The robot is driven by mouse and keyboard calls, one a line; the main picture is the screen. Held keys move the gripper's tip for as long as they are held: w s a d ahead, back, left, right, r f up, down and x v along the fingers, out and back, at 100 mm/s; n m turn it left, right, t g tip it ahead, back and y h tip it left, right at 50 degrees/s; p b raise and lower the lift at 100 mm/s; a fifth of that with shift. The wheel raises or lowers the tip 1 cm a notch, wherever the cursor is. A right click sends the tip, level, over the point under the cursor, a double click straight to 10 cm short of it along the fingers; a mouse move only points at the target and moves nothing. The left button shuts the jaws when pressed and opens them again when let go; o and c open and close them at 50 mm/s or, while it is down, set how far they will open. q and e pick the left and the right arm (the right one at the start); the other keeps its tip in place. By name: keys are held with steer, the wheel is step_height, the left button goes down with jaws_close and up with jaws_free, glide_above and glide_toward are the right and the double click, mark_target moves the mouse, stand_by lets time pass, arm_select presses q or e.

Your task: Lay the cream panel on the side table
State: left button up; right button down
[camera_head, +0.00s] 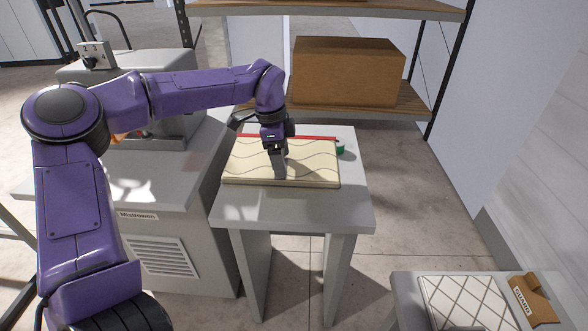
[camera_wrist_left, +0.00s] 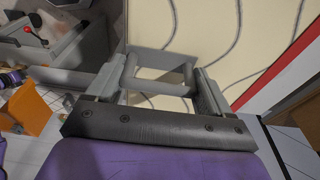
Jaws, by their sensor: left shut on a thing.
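The cream panel (camera_head: 313,160), with wavy grey lines across it, is over the grey side table (camera_head: 300,213) in the head view. It looks flat and level, with its front edge toward me. I cannot tell whether it rests fully on the tabletop. My right gripper is not in view.
A grey machine (camera_head: 160,235) stands close on the left. A brown box (camera_head: 345,72) sits on the shelf behind.

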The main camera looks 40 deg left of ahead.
mark_target(293, 161)
arm_select(q)
steer(key=w+f, duration=0.1)
steer(key=w+f+p, duration=0.1)
steer(key=w+f, duration=0.1)
steer(key=w+d+f+p, duration=0.1)
steer(key=f, duration=0.1)
steer(key=shift+w+f, duration=0.15)
steer(key=shift+f, duration=0.05)
step_height(293, 161, down, 3)
steer(key=shift+a+f, duration=0.1)
steer(key=o, duration=1.4)
steer(key=r, duration=0.4)
steer(key=a+r+b, duration=0.1)
steer(key=r, duration=0.3)
steer(key=s+r+b, duration=0.1)
steer(key=r, duration=0.3)
steer(key=shift+a, duration=0.25)
